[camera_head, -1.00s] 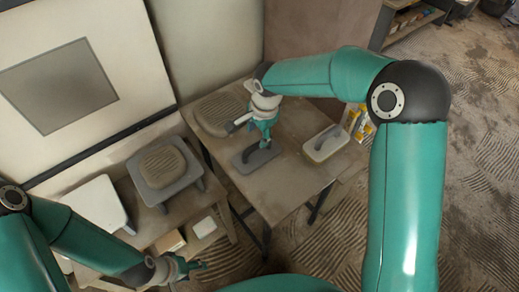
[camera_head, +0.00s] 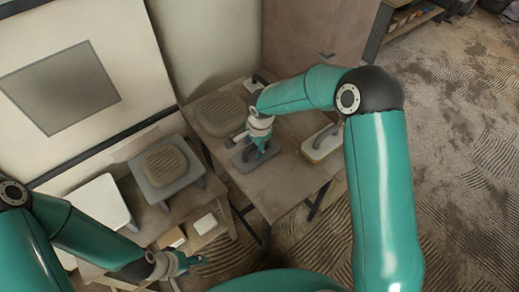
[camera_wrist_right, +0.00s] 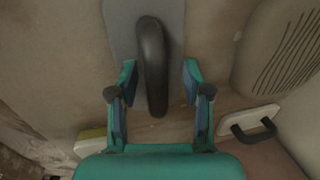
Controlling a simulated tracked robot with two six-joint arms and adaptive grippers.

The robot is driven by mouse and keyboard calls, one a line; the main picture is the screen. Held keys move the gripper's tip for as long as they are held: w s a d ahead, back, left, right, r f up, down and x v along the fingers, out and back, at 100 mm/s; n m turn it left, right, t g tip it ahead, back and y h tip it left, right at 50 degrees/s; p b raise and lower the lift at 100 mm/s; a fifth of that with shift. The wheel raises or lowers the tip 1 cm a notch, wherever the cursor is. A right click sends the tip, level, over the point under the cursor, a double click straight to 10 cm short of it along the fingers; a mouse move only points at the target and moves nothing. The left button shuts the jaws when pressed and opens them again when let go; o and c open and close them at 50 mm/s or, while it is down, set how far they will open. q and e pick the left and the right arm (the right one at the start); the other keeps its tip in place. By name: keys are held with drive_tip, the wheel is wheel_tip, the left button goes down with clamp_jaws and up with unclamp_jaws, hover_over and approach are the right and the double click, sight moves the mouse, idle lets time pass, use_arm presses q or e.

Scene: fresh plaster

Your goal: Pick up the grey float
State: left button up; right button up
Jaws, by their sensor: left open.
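The grey float (camera_head: 242,163) lies flat on the brown table, with a dark curved handle on top; it also shows in the right wrist view (camera_wrist_right: 122,28). My right gripper (camera_head: 262,153) is over the float. In the right wrist view my right gripper (camera_wrist_right: 160,88) is open, with one finger on each side of the dark handle (camera_wrist_right: 151,55) and visible gaps between. My left gripper (camera_head: 188,262) is open and empty at the lower left, away from the float.
A stool-like stand (camera_head: 165,172) with another ridged heap is left. The table's front is clear.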

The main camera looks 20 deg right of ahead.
clamp_jaws()
drive_tip(key=shift+w+r, duration=0.1)
drive_tip(key=shift+r, duration=0.8)
wheel_tip(320, 180, up, 18)
drive_tip(key=b, duration=0.2)
drive_tip(key=shift+r, duration=0.15)
drive_tip(key=shift+c, duration=2.4)
unclamp_jaws()
drive_tip(key=shift+c, duration=1.4)
clamp_jaws()
